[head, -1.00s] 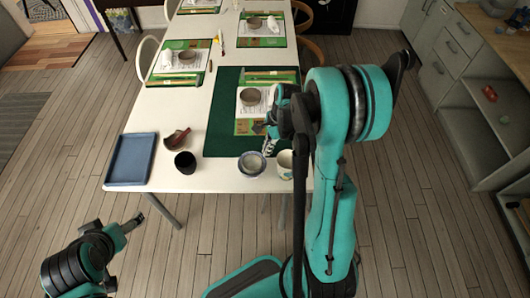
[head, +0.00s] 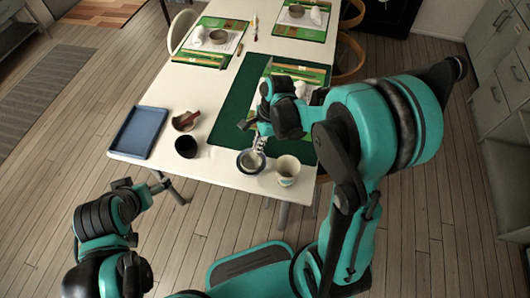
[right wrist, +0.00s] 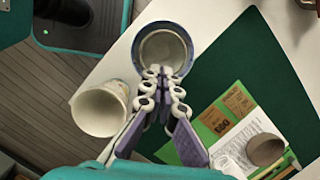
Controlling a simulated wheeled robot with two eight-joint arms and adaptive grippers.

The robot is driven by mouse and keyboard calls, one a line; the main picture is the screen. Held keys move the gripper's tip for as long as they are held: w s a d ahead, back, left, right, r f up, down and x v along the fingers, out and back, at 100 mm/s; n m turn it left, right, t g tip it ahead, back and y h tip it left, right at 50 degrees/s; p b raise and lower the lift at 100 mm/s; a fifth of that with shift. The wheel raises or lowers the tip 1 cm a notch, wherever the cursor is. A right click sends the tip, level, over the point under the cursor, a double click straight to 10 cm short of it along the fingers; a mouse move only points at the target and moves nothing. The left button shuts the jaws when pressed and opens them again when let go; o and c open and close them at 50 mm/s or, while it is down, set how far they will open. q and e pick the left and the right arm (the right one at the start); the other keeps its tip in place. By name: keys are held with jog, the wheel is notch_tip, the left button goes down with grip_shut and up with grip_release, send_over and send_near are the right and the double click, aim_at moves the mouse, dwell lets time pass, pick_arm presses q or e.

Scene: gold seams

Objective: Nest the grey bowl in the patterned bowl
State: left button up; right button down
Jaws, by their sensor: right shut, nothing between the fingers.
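The patterned bowl (head: 240,167), white with a blue rim, stands near the table's front edge. In the right wrist view (right wrist: 138,41) a grey round shape with its own pale rim sits inside the blue rim; it looks like the grey bowl (right wrist: 163,48), nested and roughly level. My right gripper (head: 257,146) is shut and empty, its fingertips (right wrist: 164,72) over the near side of the bowls; I cannot tell whether they touch. My left gripper (head: 160,182) is low, off the table's front left, and its jaws are too small to read.
A pale cup (head: 287,170) stands close right of the bowls. A dark cup (head: 186,147), a reddish-brown piece (head: 186,121) and a blue tray (head: 138,132) lie to the left. Behind are a green mat (head: 229,117) and place settings with brownish bowls (head: 218,37).

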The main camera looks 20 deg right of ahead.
aim_at(247, 163)
jog(key=b+x, duration=0.3)
jog(key=x, duration=0.6)
jog(key=shift+w+a+f+b, duration=0.1)
jog(key=shift+a+f+b, duration=0.15)
jog(key=shift+b, duration=0.15)
jog(key=shift+a, duration=0.8)
